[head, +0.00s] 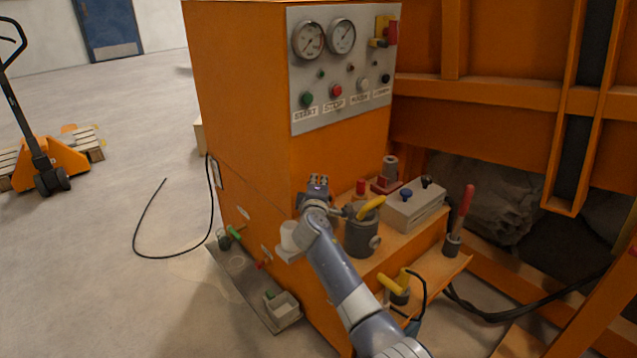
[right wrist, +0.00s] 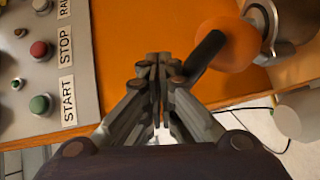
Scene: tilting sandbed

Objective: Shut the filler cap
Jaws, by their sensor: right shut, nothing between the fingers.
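The grey cylinder (head: 360,240) on the orange shelf appears to be the filler. There a dark rod (right wrist: 205,50) with a rounded orange end (right wrist: 229,44) is close beside the fingertips; contact is unclear. My left gripper is not in view.
The panel (head: 343,75) with gauges and buttons rises behind. A grey box (head: 415,204) with knobs and a red-handled lever (head: 459,222) stand to the right. A white cup (head: 290,236) is left of my arm; another yellow handle (head: 393,284) is below. Open floor lies left.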

